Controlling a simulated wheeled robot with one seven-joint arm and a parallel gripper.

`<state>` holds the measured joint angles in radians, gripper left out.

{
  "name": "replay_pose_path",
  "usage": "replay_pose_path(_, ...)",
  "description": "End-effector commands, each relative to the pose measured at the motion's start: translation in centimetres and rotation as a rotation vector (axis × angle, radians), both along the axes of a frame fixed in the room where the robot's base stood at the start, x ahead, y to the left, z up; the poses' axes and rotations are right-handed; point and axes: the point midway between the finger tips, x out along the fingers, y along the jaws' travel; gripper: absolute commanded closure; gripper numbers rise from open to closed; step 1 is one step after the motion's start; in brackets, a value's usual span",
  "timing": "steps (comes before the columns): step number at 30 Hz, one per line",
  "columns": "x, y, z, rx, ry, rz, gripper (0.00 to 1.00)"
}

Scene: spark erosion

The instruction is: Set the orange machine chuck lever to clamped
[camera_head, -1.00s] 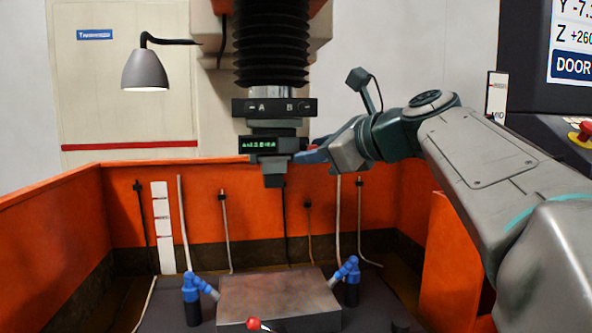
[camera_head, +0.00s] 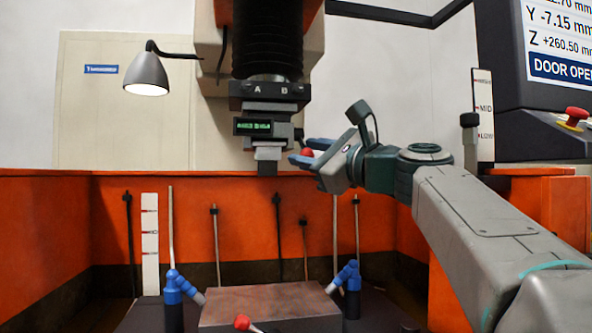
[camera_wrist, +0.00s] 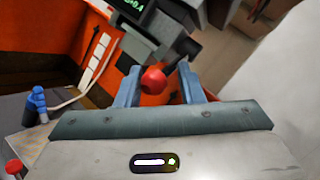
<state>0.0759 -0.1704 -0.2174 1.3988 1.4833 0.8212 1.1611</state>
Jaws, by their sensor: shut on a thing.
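The machine chuck (camera_head: 262,125) hangs under the black bellows, a dark block marked A and B with a green readout. A dark lever stub (camera_head: 299,135) is at its right side, with a red ball knob (camera_head: 308,153) just below it. My gripper (camera_head: 303,152) comes from the right, its blue fingers around the knob. In the wrist view the knob (camera_wrist: 153,81) sits between the fingers (camera_wrist: 158,82), close against the left one. The chuck shows beyond it (camera_wrist: 150,35). Much of the lever is hidden, and no clamped marking is readable.
Below are a metal block (camera_head: 270,303), two blue nozzles (camera_head: 174,300) and a second red knob (camera_head: 242,322). Orange tank walls (camera_head: 120,215) surround them. A lamp (camera_head: 147,75) hangs left; a control panel (camera_head: 560,60) with a red button stands right.

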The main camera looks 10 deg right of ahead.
Motion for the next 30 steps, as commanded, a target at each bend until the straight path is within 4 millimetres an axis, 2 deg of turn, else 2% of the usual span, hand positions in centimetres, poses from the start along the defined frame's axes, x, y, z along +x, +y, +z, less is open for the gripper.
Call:
replay_pose_path(22,0.26,0.04,0.22,0.005,-0.062,-0.002,1.0)
replay_pose_path(23,0.26,0.04,0.23,0.005,-0.061,-0.003,0.6)
replay_pose_path(24,0.25,0.03,0.21,0.004,-0.062,-0.003,0.48)
replay_pose_path(25,0.25,0.03,0.19,0.004,-0.061,-0.002,0.42)
replay_pose_path(30,0.24,-0.11,0.02,0.003,-0.059,-0.004,0.42)
